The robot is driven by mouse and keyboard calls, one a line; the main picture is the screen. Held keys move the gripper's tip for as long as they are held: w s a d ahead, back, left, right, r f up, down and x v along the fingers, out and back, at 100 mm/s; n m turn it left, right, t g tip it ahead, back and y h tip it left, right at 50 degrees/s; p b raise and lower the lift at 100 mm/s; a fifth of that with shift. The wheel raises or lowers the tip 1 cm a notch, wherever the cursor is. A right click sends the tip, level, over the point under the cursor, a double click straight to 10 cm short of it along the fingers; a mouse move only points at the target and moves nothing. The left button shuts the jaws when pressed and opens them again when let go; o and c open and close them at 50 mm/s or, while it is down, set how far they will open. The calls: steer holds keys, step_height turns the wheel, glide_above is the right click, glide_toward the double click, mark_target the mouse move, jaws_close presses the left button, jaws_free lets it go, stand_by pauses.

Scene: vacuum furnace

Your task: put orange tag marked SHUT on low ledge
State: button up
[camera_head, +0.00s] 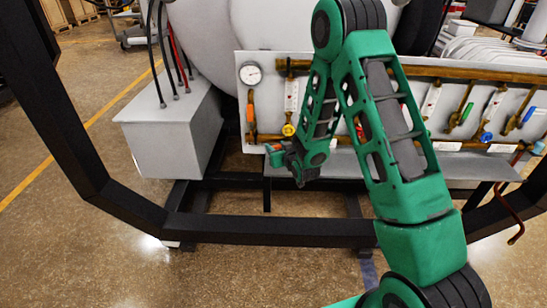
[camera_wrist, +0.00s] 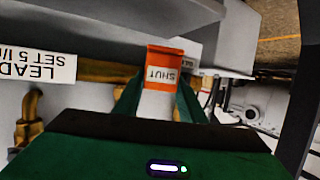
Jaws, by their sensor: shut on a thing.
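The orange tag marked SHUT (camera_wrist: 163,66), with a white panel and upside-down lettering, is held between the green fingers of my gripper (camera_wrist: 160,98) in the wrist view. In the head view my gripper (camera_head: 274,150) is at the left end of the valve panel, with a bit of orange at its tip. A low grey ledge (camera_head: 440,165) runs along the bottom of the panel in the head view. My gripper is near its left end. I cannot tell whether the tag touches the ledge.
A pressure gauge (camera_head: 250,73) and several coloured valve handles sit on the white panel. A grey box (camera_head: 172,130) with cables stands to the left. A black frame (camera_head: 270,230) crosses in front. A white label (camera_wrist: 40,67) shows in the wrist view.

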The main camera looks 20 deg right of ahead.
steer(key=shift+f, duration=2.05)
steer(key=o, duration=1)
steer(key=shift+o, duration=0.2)
steer(key=v, duration=1.2)
steer(key=shift+d+r, duration=0.15)
